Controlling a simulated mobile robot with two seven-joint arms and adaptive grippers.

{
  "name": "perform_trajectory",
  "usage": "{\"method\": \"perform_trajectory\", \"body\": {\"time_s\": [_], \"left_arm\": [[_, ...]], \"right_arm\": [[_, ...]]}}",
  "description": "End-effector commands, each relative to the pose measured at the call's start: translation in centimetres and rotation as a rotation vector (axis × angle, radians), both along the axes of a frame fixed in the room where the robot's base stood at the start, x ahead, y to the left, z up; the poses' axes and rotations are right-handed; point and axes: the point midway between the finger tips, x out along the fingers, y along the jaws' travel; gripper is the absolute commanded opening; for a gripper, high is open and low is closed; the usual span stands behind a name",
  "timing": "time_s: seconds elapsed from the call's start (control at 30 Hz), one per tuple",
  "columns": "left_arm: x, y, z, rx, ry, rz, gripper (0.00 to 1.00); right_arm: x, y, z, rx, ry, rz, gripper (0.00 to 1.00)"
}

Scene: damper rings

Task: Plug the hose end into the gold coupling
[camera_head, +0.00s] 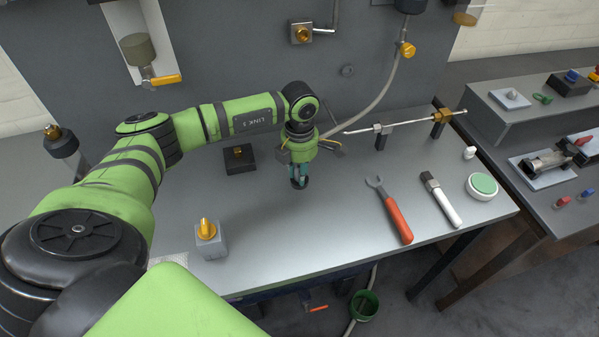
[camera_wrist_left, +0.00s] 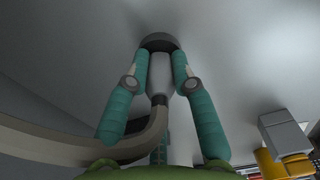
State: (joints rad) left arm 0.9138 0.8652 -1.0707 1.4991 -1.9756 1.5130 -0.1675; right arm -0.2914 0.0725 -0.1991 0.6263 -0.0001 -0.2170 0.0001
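My left gripper (camera_head: 299,183) points down over the middle of the bench. In the left wrist view its teal fingers (camera_wrist_left: 160,42) close on the pale hose end (camera_wrist_left: 160,75), and the beige hose (camera_wrist_left: 140,145) curves away left. In the head view the hose (camera_head: 378,98) hangs from a gold-fitted valve at the upper right. Gold fittings stand on a grey block (camera_head: 207,229), on a dark block (camera_head: 238,152) and on a wall plate (camera_head: 302,34). I cannot tell which is the named coupling. The hose end is apart from all three. My right gripper is not in view.
A red-handled wrench (camera_head: 396,215), a brush (camera_head: 441,198) and a green-topped round tin (camera_head: 481,186) lie to the right. A thin rod on posts (camera_head: 400,124) stands behind them. The bench (camera_head: 290,235) is clear between grey block and wrench.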

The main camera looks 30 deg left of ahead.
Motion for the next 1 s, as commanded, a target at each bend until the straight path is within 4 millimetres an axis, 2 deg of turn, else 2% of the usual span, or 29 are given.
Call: {"method": "perform_trajectory", "body": {"time_s": [0.47,0.63,0.77,0.8,1.0], "left_arm": [[0.0,0.0,0.3,0.001,-0.001,0.001,0.00],[0.1,0.1,1.7,0.001,-0.003,0.001,0.00],[0.1,0.1,4.1,0.001,-0.007,0.000,0.00],[0.1,-1.3,4.4,-0.002,-0.004,-0.007,0.00],[0.2,-5.8,7.1,-0.002,-0.005,-0.007,0.00]], "right_arm": [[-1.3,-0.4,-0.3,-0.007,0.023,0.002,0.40],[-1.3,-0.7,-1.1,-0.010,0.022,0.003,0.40],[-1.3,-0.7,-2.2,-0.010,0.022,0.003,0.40],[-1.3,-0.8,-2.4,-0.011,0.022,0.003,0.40],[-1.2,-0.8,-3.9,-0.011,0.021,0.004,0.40]]}}
